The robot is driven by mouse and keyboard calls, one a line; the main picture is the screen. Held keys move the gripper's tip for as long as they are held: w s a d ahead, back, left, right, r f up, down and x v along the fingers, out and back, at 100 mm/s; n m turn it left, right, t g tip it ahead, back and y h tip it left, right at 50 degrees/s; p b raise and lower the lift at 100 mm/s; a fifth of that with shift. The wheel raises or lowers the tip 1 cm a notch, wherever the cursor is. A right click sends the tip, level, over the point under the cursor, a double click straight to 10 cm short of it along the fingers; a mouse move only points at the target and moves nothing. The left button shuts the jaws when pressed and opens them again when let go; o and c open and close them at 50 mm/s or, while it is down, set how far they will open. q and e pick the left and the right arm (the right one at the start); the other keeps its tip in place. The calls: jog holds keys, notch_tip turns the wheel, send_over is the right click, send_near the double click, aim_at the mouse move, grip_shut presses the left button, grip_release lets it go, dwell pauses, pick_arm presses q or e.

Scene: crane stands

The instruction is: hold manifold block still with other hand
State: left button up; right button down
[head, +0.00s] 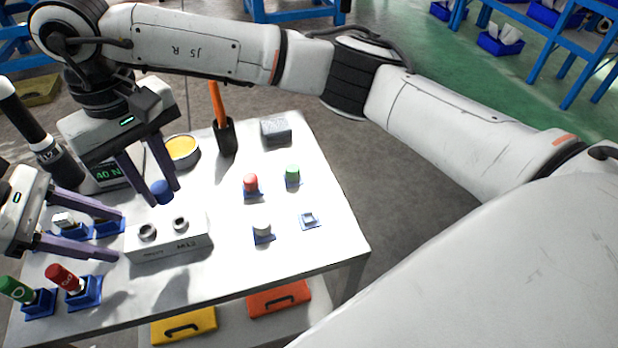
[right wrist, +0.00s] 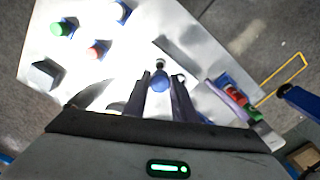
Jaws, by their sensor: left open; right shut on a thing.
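The manifold block (head: 168,245) is a white block marked M12 with two dark round ports on top. It lies near the table's front left. My left gripper (head: 120,237) is open at the block's left end; its fingertips are close to the block, and I cannot tell if they touch it. My right gripper (head: 160,182) is shut on a blue cylindrical plug (head: 162,192) and holds it above the block, behind the two ports. In the right wrist view the blue plug (right wrist: 159,84) sits between the fingers, beside a dark port.
Red (head: 251,184), green (head: 292,174) and white (head: 262,230) capped pieces stand right of the block. Red (head: 62,277) and green (head: 17,289) handled tools stand in blue holders at front left. A yellow tin (head: 182,150) and black cup (head: 225,140) stand behind.

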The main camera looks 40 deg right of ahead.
aim_at(130, 238)
pick_arm(q)
jog(key=shift+x, duration=2.9)
jog(key=c, duration=1.1)
jog(key=shift+o, duration=0.2)
jog(key=shift+r, duration=0.1)
